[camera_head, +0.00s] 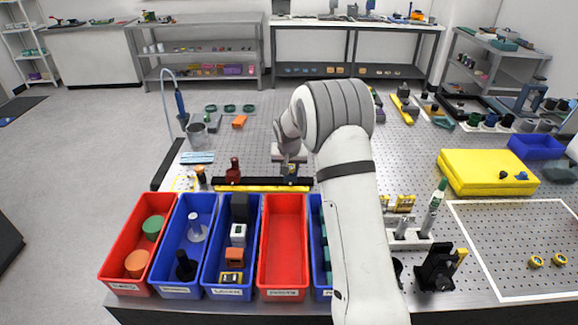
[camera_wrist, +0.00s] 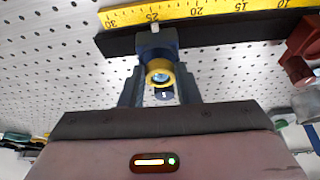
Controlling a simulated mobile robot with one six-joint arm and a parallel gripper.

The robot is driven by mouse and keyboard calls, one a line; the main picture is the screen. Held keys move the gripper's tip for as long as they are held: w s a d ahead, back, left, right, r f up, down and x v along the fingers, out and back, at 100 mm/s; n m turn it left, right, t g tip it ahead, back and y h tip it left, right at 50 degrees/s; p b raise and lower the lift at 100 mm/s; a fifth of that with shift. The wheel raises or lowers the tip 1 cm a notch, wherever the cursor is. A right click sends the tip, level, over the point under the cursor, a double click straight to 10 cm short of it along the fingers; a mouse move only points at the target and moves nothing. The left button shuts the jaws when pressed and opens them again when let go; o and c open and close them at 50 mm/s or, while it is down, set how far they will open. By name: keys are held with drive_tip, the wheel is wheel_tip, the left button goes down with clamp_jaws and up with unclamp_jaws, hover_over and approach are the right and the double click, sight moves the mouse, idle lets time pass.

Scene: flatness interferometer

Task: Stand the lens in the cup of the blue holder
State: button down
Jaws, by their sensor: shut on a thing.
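The lens (camera_wrist: 160,74), a clear disc in a yellow ring, sits between the fingers of my gripper (camera_wrist: 160,82) in the wrist view. My gripper is shut on it. The blue holder (camera_wrist: 153,40) stands directly behind the lens, against the black rail with the yellow ruler (camera_wrist: 200,13). The lens overlaps the holder in this view, and I cannot tell whether it rests in the cup. In the head view my gripper (camera_head: 291,158) is over the right part of the rail (camera_head: 262,187); the lens is not discernible there.
A dark red holder (camera_head: 235,171) stands on the rail to the left. Red and blue bins (camera_head: 284,293) line the front edge. Two yellow-ringed pieces (camera_head: 536,261) lie at right, near a black stand (camera_head: 437,268). The perforated board (camera_head: 250,145) behind the rail has free room.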

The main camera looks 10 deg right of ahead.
drive_tip(key=shift+f+b, duration=0.35)
drive_tip(key=shift+b, duration=0.05)
drive_tip(key=shift+s+f+b, duration=0.35)
drive_tip(key=shift+f+b, duration=0.1)
drive_tip(key=shift+f, duration=0.2)
drive_tip(key=c, duration=1.4)
unclamp_jaws()
drive_tip(key=shift+o, duration=1.3)
drive_tip(key=shift+r, duration=0.1)
drive_tip(key=shift+o, duration=0.6)
drive_tip(key=b+v, duration=0.1)
drive_tip(key=v, duration=0.7)
drive_tip(key=shift+w+r+b, duration=0.25)
drive_tip(key=shift+w+b, duration=0.1)
drive_tip(key=shift+w, duration=0.05)
drive_tip(key=shift+s+r, duration=0.1)
drive_tip(key=shift+r, duration=0.15)
